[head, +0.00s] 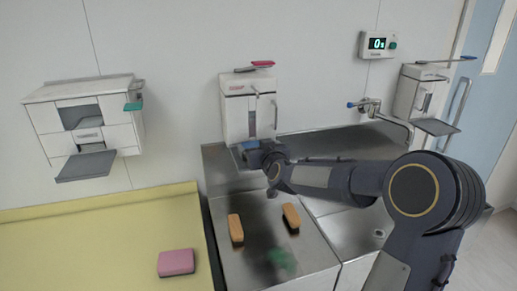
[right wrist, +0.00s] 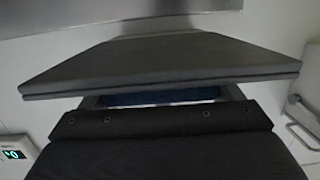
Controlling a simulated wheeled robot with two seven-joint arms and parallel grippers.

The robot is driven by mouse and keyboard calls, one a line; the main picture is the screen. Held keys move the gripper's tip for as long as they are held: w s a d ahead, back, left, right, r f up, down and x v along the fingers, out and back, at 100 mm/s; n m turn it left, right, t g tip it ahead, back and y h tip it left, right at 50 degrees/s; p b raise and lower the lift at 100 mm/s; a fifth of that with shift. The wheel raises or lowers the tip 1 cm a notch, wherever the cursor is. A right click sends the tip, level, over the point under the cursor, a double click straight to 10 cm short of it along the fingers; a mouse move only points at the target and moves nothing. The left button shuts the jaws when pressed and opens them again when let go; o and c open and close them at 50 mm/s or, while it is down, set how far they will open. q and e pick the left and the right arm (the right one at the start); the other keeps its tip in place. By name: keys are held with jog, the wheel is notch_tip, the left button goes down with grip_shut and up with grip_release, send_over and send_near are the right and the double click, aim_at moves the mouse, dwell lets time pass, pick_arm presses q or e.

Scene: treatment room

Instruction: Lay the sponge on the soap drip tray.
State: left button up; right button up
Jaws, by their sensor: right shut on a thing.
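My right gripper (head: 256,152) is at the middle wall dispenser (head: 238,108), at the height of its drip tray. It is shut on a blue block, apparently the sponge (right wrist: 150,97), seen between the fingers in the right wrist view. A dark grey plate, apparently the soap drip tray (right wrist: 160,65), spans that view just past the fingers. My gripper mostly hides the tray in the head view. I cannot tell whether sponge and tray touch. My left gripper is not in view.
A pink block (head: 176,263) lies on the yellow surface (head: 120,230). Other dispensers hang left (head: 85,115) and right (head: 417,92). A tap (head: 372,106) stands near the right one.

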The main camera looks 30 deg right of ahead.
jog(key=shift+f, duration=0.2)
jog(key=o, duration=0.8)
jog(key=shift+r, duration=0.1)
jog(key=shift+c, duration=0.2)
jog(key=shift+r, duration=0.2)
jog(key=b+v, duration=0.2)
jog(key=v, duration=1)
jog(key=s+a+f+g+y, duration=0.2)
jog(key=s+a+f+g, duration=0.1)
jog(key=s, duration=0.5)
jog(key=s+a+f+g+y, duration=0.2)
jog(key=s+a+f, duration=0.4)
jog(key=s, duration=0.3)
jog(key=s+a+f+g+y, duration=0.3)
jog(key=s+a+f+g, duration=0.2)
jog(key=s, duration=0.4)
jog(key=shift+a+f+n, duration=0.2)
jog(key=shift+f+n, duration=0.2)
jog(key=shift+f, duration=0.2)
